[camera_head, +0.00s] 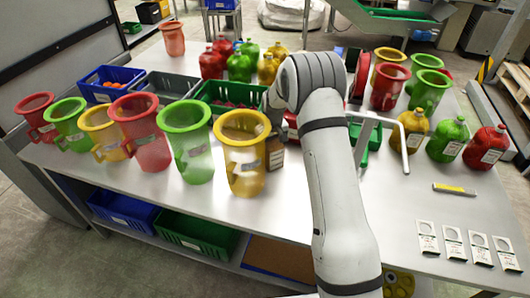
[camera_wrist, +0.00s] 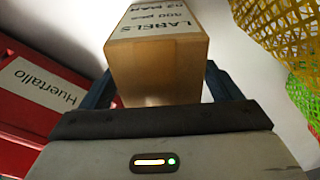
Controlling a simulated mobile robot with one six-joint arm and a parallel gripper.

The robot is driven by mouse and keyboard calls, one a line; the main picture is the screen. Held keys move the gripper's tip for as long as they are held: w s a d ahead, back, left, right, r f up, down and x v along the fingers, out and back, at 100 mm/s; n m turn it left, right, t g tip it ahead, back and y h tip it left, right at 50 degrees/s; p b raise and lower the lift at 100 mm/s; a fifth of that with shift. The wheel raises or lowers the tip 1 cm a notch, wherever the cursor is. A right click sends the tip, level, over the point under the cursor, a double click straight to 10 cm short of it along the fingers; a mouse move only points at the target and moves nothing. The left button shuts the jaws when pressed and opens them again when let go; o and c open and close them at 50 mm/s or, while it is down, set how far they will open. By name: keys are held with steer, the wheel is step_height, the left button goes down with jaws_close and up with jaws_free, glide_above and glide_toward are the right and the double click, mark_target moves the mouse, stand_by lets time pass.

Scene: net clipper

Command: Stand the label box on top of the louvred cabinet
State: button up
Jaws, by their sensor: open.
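The label box (camera_wrist: 155,75), a brown carton with a white top printed "LABELS", stands between the fingers of my gripper (camera_wrist: 160,80) in the wrist view. The gripper is open, with one dark blue finger close on each side of the box; I cannot tell whether either touches. I cannot make out a louvred cabinet in either view.
A red case labelled "Huertallo" (camera_wrist: 40,95) is close left of the gripper. A yellow mesh cup (camera_head: 244,165) stands close by. Several other mesh cups, coloured jugs and crates crowd the table (camera_head: 225,212). A grey metal stand (camera_head: 405,148) is right of my arm.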

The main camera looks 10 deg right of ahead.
steer(key=shift+c, duration=0.5)
steer(key=c, duration=1.2)
steer(key=shift+c, duration=0.5)
steer(key=shift+r, duration=0.1)
